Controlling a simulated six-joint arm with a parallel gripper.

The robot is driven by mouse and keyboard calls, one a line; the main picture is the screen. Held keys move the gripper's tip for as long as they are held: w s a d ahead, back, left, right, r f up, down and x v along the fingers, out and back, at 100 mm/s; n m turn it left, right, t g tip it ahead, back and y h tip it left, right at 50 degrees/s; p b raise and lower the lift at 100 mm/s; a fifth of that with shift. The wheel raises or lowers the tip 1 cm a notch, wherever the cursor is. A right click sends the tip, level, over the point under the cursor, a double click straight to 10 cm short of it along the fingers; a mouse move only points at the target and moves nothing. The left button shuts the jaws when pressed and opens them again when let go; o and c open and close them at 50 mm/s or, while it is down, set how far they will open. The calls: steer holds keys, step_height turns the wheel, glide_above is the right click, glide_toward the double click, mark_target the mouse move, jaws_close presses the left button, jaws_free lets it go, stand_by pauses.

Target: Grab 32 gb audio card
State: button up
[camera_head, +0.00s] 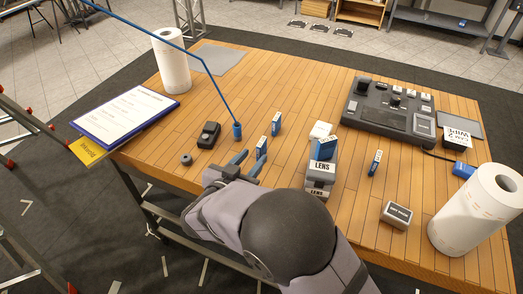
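Several small blue cards with white labels stand on the wooden table. One card (262,146) is right at my gripper's fingertips, another card (276,123) is just beyond it, and a third card (375,162) stands farther right. Their label print is too small to read, so I cannot tell which is the 32 GB audio card. My gripper (252,157) has its two blue fingers apart, low over the near side of the table. The nearest card overlaps the right fingertip in this view; I cannot tell whether they touch.
Grey and blue boxes marked LENS (319,171) are stacked right of my gripper. A dark puck-like object (186,159), a black device (208,134) and a blue cylinder with a long rod (237,131) are left. A control panel (388,108) and paper roll (480,210) occupy the right.

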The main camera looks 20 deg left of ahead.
mark_target(258, 152)
steer(key=shift+p+x, duration=0.65)
steer(key=shift+x, duration=0.9)
steer(key=shift+p+x, duration=0.65)
steer(key=shift+x, duration=1.5)
jaws_close()
